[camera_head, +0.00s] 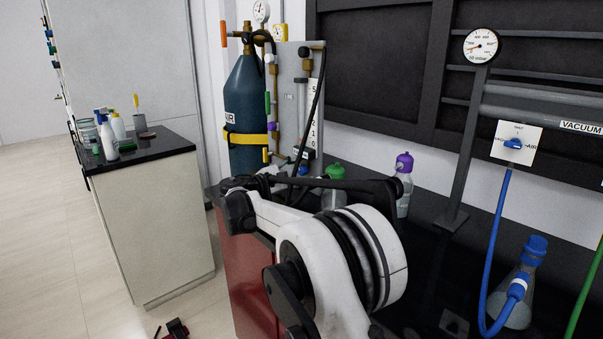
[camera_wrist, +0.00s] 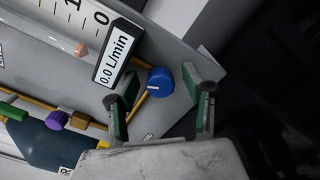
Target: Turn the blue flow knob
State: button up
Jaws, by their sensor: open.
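The blue flow knob (camera_wrist: 160,82) is round, with a pale pointer line. It sits on the grey panel (camera_wrist: 178,105) beside a label (camera_wrist: 113,57) reading 0.0 L/min. My gripper (camera_wrist: 160,95) is open in the wrist view, with one green-padded finger on each side of the knob in the picture. I see no contact, and the depth between fingertips and knob is hard to judge. In the head view the knob shows as a small blue spot (camera_head: 303,170) low on the panel, just above my arm. My gripper is not clear there.
A dark blue AIR cylinder (camera_head: 248,105) with a yellow strap stands left of the panel. Green-capped (camera_head: 334,172) and purple-capped (camera_head: 404,163) bottles stand on the black worktop to the right. Brass tubing (camera_wrist: 90,124) with purple and green fittings runs near the knob.

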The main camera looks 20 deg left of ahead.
jog(key=shift+w+d, duration=0.1)
jog(key=shift+w, duration=0.1)
grip_shut()
jog(key=shift+f+m, duration=0.1)
jog(key=shift+m, duration=2.3)
grip_release()
jog(key=shift+n, duration=0.3)
